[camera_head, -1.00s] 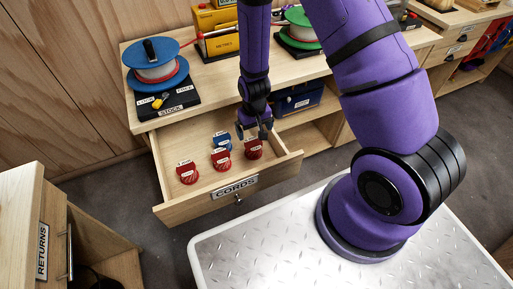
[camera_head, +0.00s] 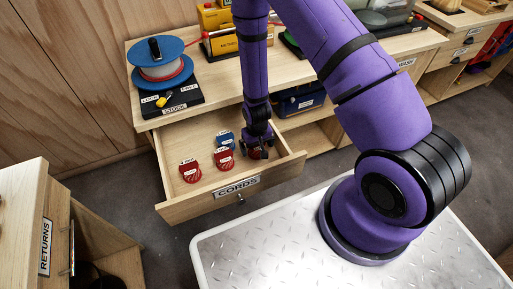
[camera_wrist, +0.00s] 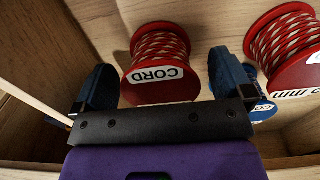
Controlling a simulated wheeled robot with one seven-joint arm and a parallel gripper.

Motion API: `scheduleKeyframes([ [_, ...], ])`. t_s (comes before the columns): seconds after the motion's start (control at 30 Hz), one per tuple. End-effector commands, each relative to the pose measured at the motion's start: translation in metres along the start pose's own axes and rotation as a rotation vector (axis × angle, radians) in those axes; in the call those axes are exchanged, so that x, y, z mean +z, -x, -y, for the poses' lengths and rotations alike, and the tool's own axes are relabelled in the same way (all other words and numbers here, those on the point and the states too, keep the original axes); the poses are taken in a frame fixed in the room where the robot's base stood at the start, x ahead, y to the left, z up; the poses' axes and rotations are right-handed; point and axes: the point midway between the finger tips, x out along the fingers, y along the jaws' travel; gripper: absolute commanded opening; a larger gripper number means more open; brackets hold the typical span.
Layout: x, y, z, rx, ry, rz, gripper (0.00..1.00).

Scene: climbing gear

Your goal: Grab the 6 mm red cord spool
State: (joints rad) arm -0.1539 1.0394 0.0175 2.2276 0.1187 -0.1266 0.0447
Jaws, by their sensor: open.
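The open drawer marked CORDS (camera_head: 174,211) holds three red spools and a blue spool (camera_head: 225,139). One red spool (camera_head: 190,173) is at the left and another (camera_head: 224,161) is in the middle. The third, at the right, is mostly hidden behind my gripper (camera_head: 257,150). In the wrist view my gripper (camera_wrist: 163,85) is open, with one blue fingertip on each side of a red spool (camera_wrist: 160,60) with red-and-white cord. Its label reads CORD; its size does not show. Contact is not clear. A neighbouring red spool (camera_wrist: 285,45) has "mm" on its label.
The blue spool (camera_wrist: 262,110) shows partly behind the right fingertip in the wrist view. The drawer walls are close around my gripper. A blue reel (camera_head: 160,62) stands on the worktop at the left. The RETURNS cabinet (camera_head: 45,247) is at the lower left.

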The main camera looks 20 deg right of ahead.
Motion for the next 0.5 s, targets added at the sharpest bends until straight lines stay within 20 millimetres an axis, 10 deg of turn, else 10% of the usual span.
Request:
scheduleKeyframes([
  [0.5, 0.000, -0.022, 0.000, 0.000, 0.000, 0.000, 0.96],
])
